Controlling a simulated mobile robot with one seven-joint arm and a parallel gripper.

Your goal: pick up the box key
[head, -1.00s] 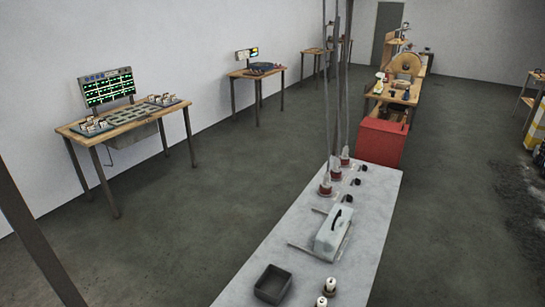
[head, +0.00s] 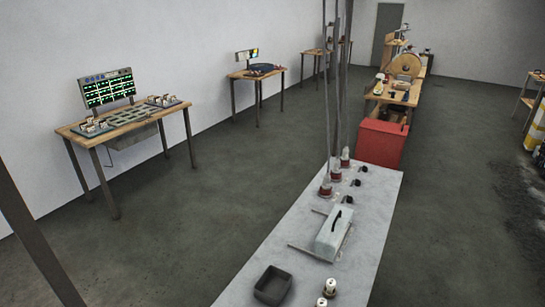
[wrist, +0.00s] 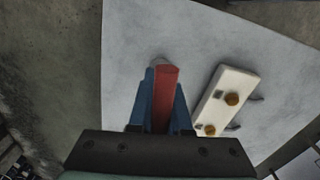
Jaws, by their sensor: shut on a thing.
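In the wrist view my gripper (wrist: 163,88) has blue fingers closed on the two sides of a red bar (wrist: 165,105). The bar looks like the handle of a tool and may be the box key; its far end and any metal part are hidden or unclear. A small pale round shape shows just beyond its tip. A pale grey bench surface (wrist: 130,40) lies beneath the gripper. I cannot tell whether the bar touches it. The gripper does not show in the head view.
A white block with two brass-coloured knobs (wrist: 222,100) lies right of the fingers. In the head view, the grey bench (head: 355,205) bears a dark tray (head: 272,285), a pale box with a black handle (head: 334,234) and several red-based fittings. Open floor lies left.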

